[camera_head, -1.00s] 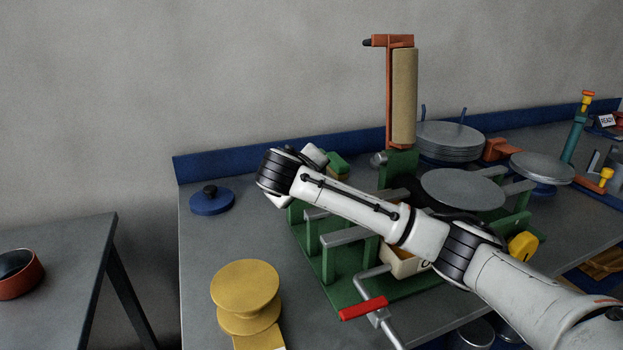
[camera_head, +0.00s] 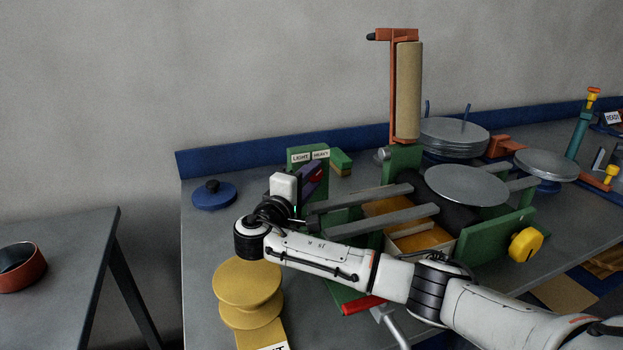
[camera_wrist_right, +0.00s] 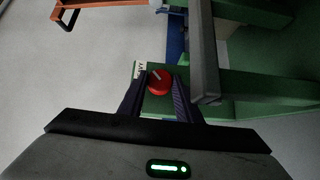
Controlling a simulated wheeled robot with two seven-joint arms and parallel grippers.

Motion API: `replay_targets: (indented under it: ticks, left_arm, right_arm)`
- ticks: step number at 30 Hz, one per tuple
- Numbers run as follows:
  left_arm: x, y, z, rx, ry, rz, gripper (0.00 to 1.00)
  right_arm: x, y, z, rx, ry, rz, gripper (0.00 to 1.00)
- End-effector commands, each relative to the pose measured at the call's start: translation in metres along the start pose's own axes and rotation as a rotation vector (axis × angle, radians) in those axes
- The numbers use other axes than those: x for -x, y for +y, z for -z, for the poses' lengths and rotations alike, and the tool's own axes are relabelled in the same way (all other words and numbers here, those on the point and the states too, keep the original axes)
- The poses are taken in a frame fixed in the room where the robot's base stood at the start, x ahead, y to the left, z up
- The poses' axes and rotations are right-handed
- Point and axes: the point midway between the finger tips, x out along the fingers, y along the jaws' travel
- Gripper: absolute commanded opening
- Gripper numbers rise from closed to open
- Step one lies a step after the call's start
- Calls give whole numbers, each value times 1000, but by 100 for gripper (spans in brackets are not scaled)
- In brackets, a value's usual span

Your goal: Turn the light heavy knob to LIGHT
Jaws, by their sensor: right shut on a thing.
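The light/heavy knob is red and round. In the right wrist view the knob (camera_wrist_right: 158,84) sits between the two dark fingers of my right gripper (camera_wrist_right: 157,77), which is shut on it. A pale pointer line on the knob runs toward the upper left of that view. In the head view the green panel (camera_head: 295,167) carries a white label (camera_head: 310,156) reading LIGHT on the left and HEAVY on the right. My right gripper (camera_head: 311,180) is at this panel, and a bit of red knob shows beside its fingers. My left gripper is not in view.
Grey rails (camera_head: 372,222) lie close to my right wrist. A grey disc (camera_head: 466,185) and yellow knob (camera_head: 526,244) are to the right. A blue lid (camera_head: 213,196) and yellow discs (camera_head: 246,280) stand left. A tall roller (camera_head: 408,90) rises behind.

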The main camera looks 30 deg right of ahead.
Motion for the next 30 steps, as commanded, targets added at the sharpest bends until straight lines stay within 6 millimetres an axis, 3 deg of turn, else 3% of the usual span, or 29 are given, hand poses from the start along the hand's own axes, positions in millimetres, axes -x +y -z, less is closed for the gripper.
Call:
replay_targets:
  ticks: [20, 21, 23, 30]
  left_arm:
    - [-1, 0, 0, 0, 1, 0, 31]
    - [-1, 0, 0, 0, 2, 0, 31]
    - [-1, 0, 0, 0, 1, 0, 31]
    - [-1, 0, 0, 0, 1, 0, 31]
  right_arm:
    - [0, -1, 0, 41, 0, -39, 8]
    - [0, -1, 0, 41, 0, -39, 38]
    - [0, -1, 0, 41, 0, -39, 48]
    - [0, -1, 0, 39, 0, -38, 48]
